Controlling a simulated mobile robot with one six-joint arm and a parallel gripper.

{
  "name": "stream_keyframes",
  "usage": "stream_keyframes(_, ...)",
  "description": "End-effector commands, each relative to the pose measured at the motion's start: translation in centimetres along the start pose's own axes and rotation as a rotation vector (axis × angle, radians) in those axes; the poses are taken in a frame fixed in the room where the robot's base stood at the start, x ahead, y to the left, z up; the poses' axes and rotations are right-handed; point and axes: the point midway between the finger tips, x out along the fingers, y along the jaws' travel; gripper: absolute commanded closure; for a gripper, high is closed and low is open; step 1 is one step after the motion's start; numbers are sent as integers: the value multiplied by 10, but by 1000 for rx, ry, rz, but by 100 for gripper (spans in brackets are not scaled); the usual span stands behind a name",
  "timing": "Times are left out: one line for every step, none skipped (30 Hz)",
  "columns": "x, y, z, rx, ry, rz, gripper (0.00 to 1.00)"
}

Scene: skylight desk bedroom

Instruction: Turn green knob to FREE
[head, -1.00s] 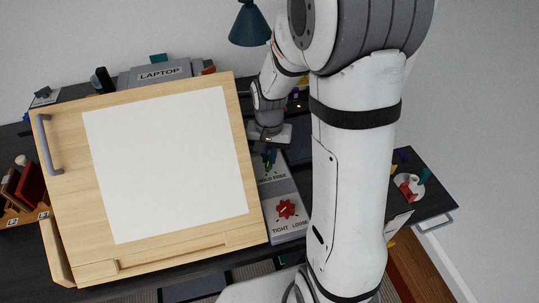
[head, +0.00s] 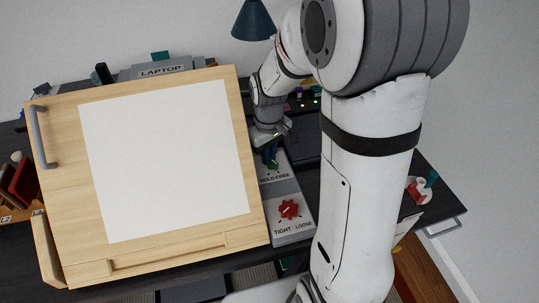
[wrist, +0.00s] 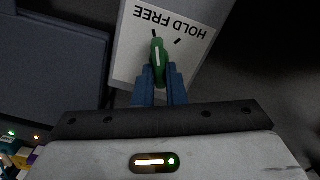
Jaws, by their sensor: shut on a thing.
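The green knob (wrist: 158,62) sits on a pale panel (wrist: 126,60) marked HOLD and FREE, which appears upside down in the wrist view. The blue fingers of my gripper (wrist: 159,82) are shut on the knob. The knob's white line points up in this view, roughly at the left of two black ticks, on the FREE side. In the head view my gripper (head: 271,152) is over the knob, which it mostly hides, and the HOLD FREE label (head: 274,178) shows just in front.
A red knob (head: 289,209) marked TIGHT and LOOSE is on the same grey unit, nearer the front. A tilted wooden drawing board (head: 257,205) stands close on the left. A blue lamp (head: 253,20) is behind. A white dish with coloured pieces (head: 419,188) is at right.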

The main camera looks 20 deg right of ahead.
Motion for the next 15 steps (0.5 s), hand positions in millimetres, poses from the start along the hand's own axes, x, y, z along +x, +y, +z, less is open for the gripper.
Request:
stream_keyframes(0,0,-1,-24,3,1,100)
stream_keyframes(0,0,-1,-38,3,1,100)
stream_keyframes(0,0,-1,-55,3,1,100)
stream_keyframes(0,-1,-1,-66,3,1,100)
stream_keyframes(0,-1,-1,-75,3,1,100)
stream_keyframes(-1,-1,-1,-88,3,1,100)
stream_keyframes(-1,-1,-1,-96,4,1,100)
stream_keyframes(-1,-1,-1,-102,4,1,100)
stream_keyframes(-1,-1,-1,-110,4,1,100)
stream_keyframes(-1,-1,-1,-115,4,1,100)
stream_keyframes(-1,-1,-1,-119,4,1,100)
stream_keyframes(-1,-1,-1,-123,4,1,100)
stream_keyframes(-1,-1,-1,-126,4,1,100)
stream_keyframes(-1,-1,-1,-127,4,1,100)
stream_keyframes(-1,-1,-1,-129,4,1,100)
